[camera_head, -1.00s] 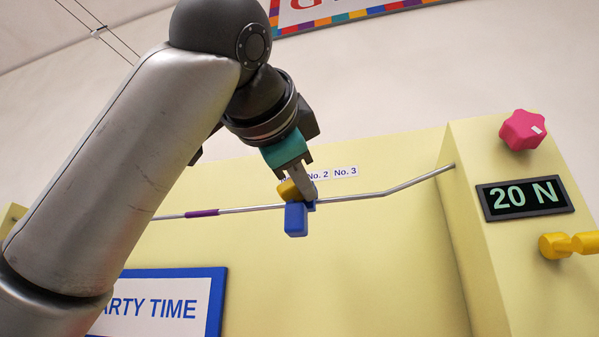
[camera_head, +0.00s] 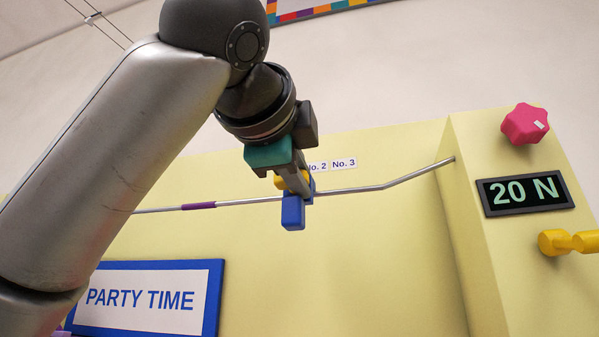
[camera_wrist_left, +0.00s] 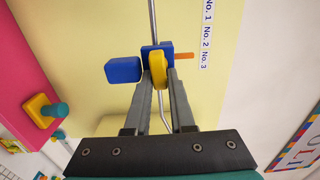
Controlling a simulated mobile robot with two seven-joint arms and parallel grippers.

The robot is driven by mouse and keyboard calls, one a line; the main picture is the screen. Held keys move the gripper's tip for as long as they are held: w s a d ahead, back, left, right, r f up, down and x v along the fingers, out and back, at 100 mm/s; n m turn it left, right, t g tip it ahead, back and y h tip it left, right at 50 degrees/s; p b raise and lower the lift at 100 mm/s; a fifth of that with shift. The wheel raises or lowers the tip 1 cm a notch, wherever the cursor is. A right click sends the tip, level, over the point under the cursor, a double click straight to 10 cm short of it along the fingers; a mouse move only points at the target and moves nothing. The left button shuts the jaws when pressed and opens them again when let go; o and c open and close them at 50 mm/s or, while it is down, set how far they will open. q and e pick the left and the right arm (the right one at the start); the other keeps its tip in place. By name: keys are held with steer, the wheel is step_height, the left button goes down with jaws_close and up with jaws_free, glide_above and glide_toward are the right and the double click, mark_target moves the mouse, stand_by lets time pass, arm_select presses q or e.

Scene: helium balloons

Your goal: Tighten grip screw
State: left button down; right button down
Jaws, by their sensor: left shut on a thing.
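A blue clamp with a blue block (camera_head: 293,213) hanging below sits on a thin metal rod (camera_head: 350,191). The yellow grip screw (camera_wrist_left: 158,70) is on this clamp. My left gripper (camera_head: 303,188) comes down from above, its two grey fingers on either side of the screw. In the left wrist view, the fingertips (camera_wrist_left: 158,84) are shut on the yellow screw, with the blue block (camera_wrist_left: 122,70) to its left and an orange pin (camera_wrist_left: 184,56) to its right. The fingers partly hide the screw in the head view. My right gripper is not in view.
A yellow panel stands behind the rod, with a "PARTY TIME" sign (camera_head: 142,299) at lower left. At right, a box carries a pink knob (camera_head: 525,124), a "20 N" display (camera_head: 525,192) and a yellow handle (camera_head: 567,242). The rod has a purple band (camera_head: 198,205).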

arm_select(q)
steer(key=c, duration=0.8)
jaws_free()
steer(key=shift+f, duration=0.1)
